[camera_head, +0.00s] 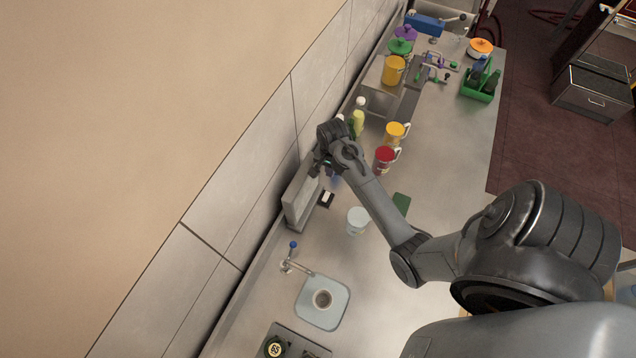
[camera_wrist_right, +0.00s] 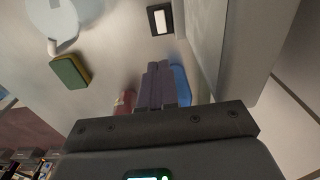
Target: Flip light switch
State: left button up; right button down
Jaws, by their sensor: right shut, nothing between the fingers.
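A small black-framed piece with a white face, which looks like the light switch (camera_head: 327,199), lies by the grey box along the wall. It also shows at the top of the right wrist view (camera_wrist_right: 160,19). My right gripper (camera_head: 317,170) is above the counter beside the grey box, apart from the switch. In the right wrist view its fingers (camera_wrist_right: 155,85) are together and empty, pointing toward the counter, with the switch beyond their tips. Whether the switch's rocker is up or down is too small to tell. My left gripper is not in view.
The grey box (camera_head: 300,196) stands close to the gripper. A pale mug (camera_head: 357,221) and a green sponge (camera_head: 401,204) are on the counter nearby. Red (camera_head: 384,160) and yellow (camera_head: 395,133) pots stand farther back. A sink (camera_head: 322,300) is at the front.

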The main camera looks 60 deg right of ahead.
jog(key=shift+f, duration=0.1)
dwell(0.3)
jog(key=p, duration=0.1)
send_near(329, 193)
jog(key=f, duration=0.5)
jog(key=shift+d+f, duration=0.2)
jog(key=shift+f, duration=0.7)
